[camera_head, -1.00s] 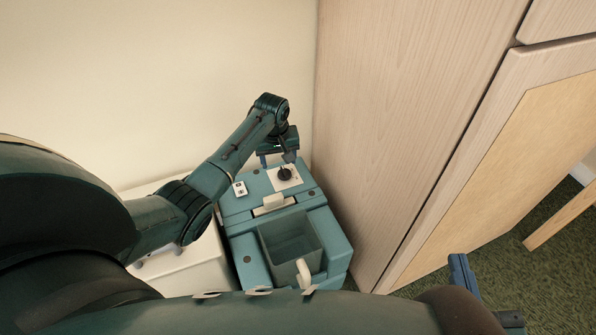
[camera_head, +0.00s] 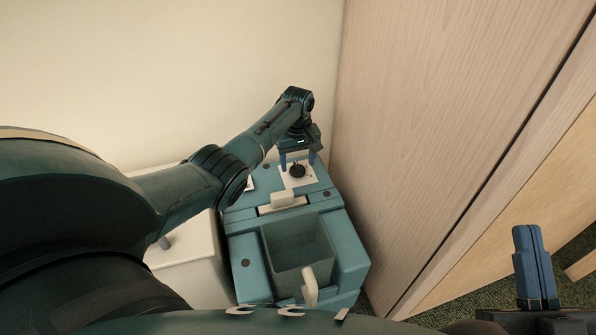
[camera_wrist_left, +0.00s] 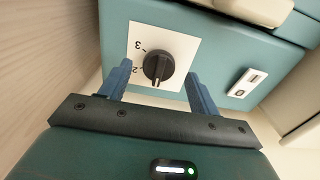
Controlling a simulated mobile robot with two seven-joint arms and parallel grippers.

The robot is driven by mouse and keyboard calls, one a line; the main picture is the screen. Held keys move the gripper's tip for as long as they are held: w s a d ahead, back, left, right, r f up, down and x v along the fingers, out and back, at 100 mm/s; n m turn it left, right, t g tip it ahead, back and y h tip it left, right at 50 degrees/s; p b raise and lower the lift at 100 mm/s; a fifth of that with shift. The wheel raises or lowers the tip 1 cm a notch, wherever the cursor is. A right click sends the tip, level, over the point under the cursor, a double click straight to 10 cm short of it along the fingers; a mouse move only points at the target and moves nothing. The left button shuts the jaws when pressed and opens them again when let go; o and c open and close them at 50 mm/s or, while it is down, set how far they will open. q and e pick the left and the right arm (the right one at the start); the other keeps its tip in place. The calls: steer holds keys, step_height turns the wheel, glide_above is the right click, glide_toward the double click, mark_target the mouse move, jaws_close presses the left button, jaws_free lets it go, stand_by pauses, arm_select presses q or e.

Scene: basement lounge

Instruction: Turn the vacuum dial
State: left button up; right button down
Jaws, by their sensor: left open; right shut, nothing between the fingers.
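The vacuum machine (camera_head: 348,250) is a teal box with an open bin, standing against the wooden cabinet. Its black dial (camera_head: 298,170) sits on a white plate on the rear top. In the left wrist view the dial (camera_wrist_left: 158,66) shows on the plate (camera_wrist_left: 183,42) with printed numbers, a 3 and a 2 among them. My left gripper (camera_head: 297,156) is open at the dial, with one blue finger on each side. In the left wrist view a gap shows between each finger and the dial. My right gripper (camera_head: 534,262) is shut and empty at lower right, far from the machine.
A wooden cabinet (camera_head: 430,130) rises close on the right of the machine. A white box (camera_head: 185,255) stands on its left, and a cream wall (camera_head: 180,70) is behind. A small white switch panel (camera_wrist_left: 246,82) is beside the dial.

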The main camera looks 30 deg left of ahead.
arm_select(q)
steer(key=shift+f, duration=0.75)
arm_select(e)
steer(key=shift+r+n+y, duration=0.6)
steer(key=shift+r, duration=0.15)
arm_select(q)
steer(key=c, duration=0.9)
arm_select(e)
steer(key=shift+w, duration=0.1)
